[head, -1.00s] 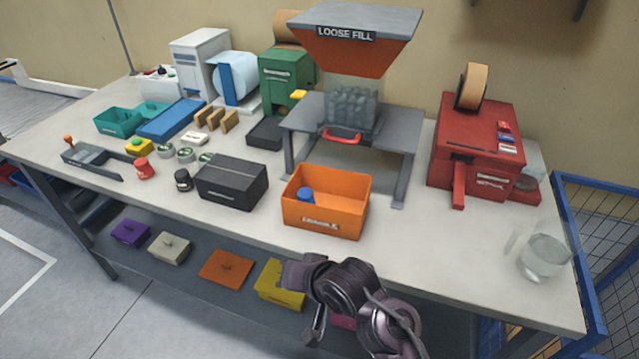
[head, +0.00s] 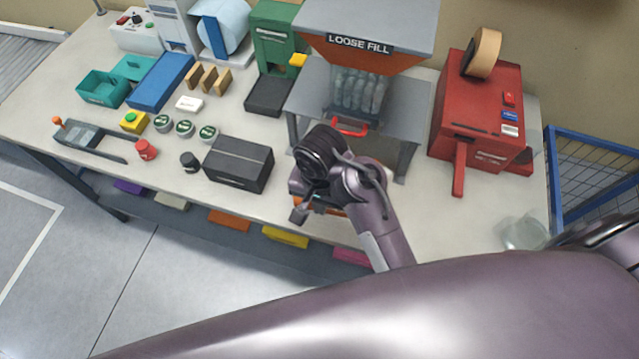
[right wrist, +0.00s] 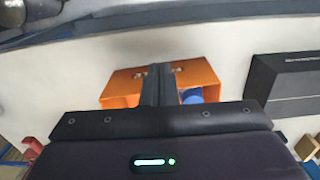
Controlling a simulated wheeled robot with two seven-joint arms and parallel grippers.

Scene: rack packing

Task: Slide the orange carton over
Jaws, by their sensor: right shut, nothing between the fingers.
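The orange carton (head: 322,208) stands near the table's front edge, below the loose-fill stand. In the head view my right arm hides most of it. My right gripper (head: 302,203) is at the carton in the head view. In the right wrist view its fingers (right wrist: 160,72) are shut together and empty, in front of the carton. I cannot tell whether they touch it. My left gripper is not in view.
A black box (head: 238,163) stands left of the carton. The loose-fill stand (head: 408,100) is behind it, with a red handle (head: 350,132). A red machine (head: 478,125) and a glass jar (head: 522,232) stand to the right. Table between the carton and red machine is clear.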

